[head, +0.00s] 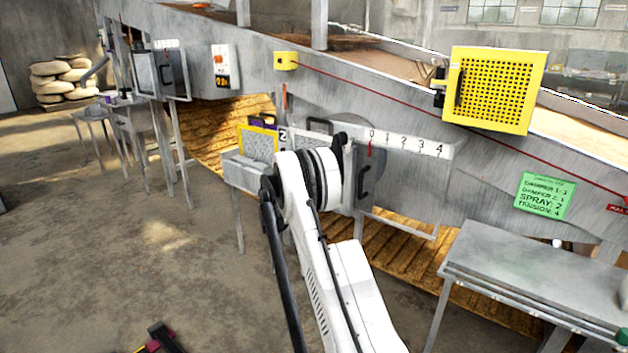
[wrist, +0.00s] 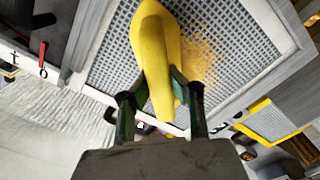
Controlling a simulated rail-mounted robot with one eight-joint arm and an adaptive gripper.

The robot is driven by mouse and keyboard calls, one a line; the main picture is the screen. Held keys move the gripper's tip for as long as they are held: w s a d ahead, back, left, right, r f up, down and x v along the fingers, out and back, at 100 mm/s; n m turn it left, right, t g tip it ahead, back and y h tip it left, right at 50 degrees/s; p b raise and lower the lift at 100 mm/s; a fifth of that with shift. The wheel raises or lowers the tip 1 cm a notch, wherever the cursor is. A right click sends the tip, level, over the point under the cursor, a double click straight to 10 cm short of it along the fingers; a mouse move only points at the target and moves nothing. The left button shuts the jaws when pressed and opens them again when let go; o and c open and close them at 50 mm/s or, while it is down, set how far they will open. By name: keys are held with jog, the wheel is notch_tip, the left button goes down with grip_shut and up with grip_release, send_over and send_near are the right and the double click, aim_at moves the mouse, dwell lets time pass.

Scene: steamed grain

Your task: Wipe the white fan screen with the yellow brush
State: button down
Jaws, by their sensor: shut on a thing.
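The yellow brush (wrist: 152,45) is held between the two dark fingers of my gripper (wrist: 160,88) in the wrist view. The white fan screen (wrist: 232,38), a pale grid in a light frame, lies behind the brush and fills much of that view. A yellow-brown dusty patch shows on the screen right of the brush. The brush overlaps the screen in the picture; I cannot tell whether it touches.
A yellow-framed screen (head: 258,141) is left of my arm; it also shows in the wrist view (wrist: 272,122). A numbered scale (head: 405,142) and a metal table (head: 545,265) are to the right. A larger yellow grille (head: 493,90) hangs upper right. Floor at left is mostly clear.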

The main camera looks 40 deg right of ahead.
jog(key=w, duration=0.6)
jog(key=shift+w+a+b, duration=0.15)
jog(key=shift+a+b, duration=0.15)
jog(key=shift+b, duration=0.15)
jog(key=w, duration=0.6)
jog(key=shift+a+b, duration=0.35)
jog(key=shift+b, duration=0.1)
jog(key=shift+r, duration=0.1)
jog(key=s+d+r, duration=0.2)
jog(key=s, duration=1)
jog(key=shift+s+r, duration=0.25)
jog(key=shift+r, duration=0.15)
dwell(1.5)
